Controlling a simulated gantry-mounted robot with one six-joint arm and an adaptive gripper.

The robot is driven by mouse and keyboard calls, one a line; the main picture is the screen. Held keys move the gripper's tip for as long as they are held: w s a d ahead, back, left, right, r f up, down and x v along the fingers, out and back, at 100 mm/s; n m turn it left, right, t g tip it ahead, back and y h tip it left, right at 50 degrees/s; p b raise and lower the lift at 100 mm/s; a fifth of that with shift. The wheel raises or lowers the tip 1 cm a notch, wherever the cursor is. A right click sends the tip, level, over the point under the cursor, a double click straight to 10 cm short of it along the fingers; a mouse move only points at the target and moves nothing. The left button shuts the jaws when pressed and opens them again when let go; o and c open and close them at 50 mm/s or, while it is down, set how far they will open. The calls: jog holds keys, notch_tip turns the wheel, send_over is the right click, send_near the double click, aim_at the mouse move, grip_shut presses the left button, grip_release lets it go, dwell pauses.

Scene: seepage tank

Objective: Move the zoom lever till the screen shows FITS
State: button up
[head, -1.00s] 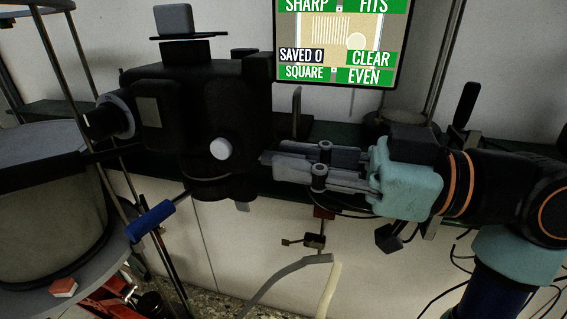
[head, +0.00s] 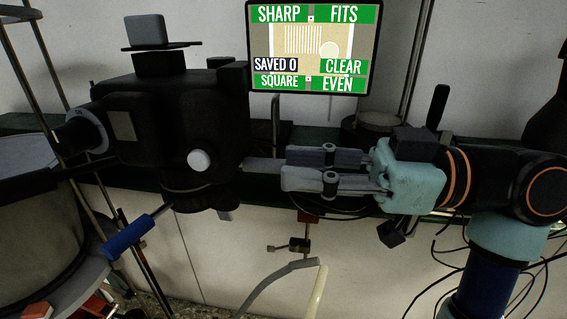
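The screen (head: 310,47) at the top shows FITS on green at its upper right. SHARP, CLEAR, SQUARE and EVEN are also green, and it reads SAVED 0. The black camera (head: 165,125) stands left of centre with a white knob (head: 199,160) on its front. A pale thin bar (head: 262,165), perhaps the zoom lever, runs from the camera's right side to my fingertips. My gripper (head: 284,170) points left, its two grey fingers close together at the bar's right end. I cannot tell whether they touch or grip it.
A drum-like vessel (head: 40,225) stands at the lower left, with a blue-handled rod (head: 130,235) beside it. A dark shelf or rail runs behind the camera and my arm.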

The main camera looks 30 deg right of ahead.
jog(key=v, duration=0.9)
jog(key=shift+s, duration=0.1)
jog(key=w+a+f+m+t+h+p, duration=0.1)
jog(key=w+a+f+m+h+p, duration=0.35)
jog(key=w+a+f, duration=1.2)
jog(key=s+a+f+m+h, duration=0.4)
jog(key=a+f+m+h, duration=0.15)
jog(key=f, duration=0.35)
jog(key=s+a+f+m+h+p, duration=0.1)
jog(key=s+a+f+h, duration=0.2)
jog(key=s, duration=0.3)
jog(key=shift+s+h, duration=0.4)
jog(key=shift+h, duration=0.1)
